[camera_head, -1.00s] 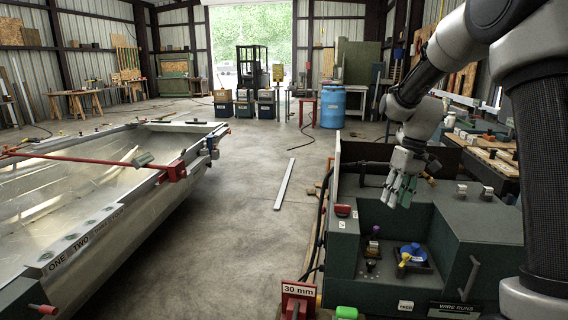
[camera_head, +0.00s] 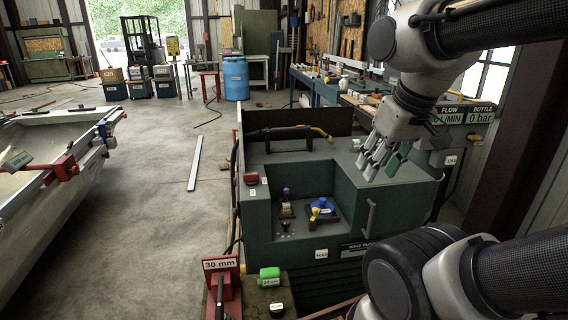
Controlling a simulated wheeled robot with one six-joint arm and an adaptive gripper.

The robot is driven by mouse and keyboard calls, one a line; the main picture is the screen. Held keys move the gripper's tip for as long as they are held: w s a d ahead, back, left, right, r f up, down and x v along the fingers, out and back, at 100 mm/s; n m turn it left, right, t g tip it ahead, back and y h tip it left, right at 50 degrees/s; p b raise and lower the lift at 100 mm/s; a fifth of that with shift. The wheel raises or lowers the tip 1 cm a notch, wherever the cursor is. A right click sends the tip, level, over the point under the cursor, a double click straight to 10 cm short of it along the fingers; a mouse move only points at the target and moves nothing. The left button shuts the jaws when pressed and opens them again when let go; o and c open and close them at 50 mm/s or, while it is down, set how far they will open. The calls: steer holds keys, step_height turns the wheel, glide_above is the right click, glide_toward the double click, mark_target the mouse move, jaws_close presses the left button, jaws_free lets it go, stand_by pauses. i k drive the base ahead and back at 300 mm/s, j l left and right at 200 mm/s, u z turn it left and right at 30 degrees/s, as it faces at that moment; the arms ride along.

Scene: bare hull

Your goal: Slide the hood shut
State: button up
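A dark green machine (camera_head: 400,205) stands right of centre in the head view. Its open bay (camera_head: 318,188) shows a blue round part with a yellow knob (camera_head: 322,207) and a purple-topped post (camera_head: 286,195). The green block right of the bay looks like the hood, with an upright bar handle (camera_head: 369,216) on its front face. My gripper (camera_head: 378,166) hangs over the top of this block, behind and above the handle. Its fingers point down and look spread, with nothing seen between them. Whether a fingertip touches the top cannot be told.
A torch with a yellow tip (camera_head: 320,134) lies on the machine's rear top. A red stand marked 30 mm (camera_head: 221,266) and a green block (camera_head: 269,276) are at the front. A metal hull (camera_head: 50,200) lies at left.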

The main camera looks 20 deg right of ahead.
mark_target(400, 201)
steer(key=k+l+u, duration=0.1)
steer(key=k+l, duration=0.25)
steer(key=l, duration=0.15)
steer(key=k+l, duration=0.35)
steer(key=l+u, duration=0.05)
steer(key=l, duration=0.05)
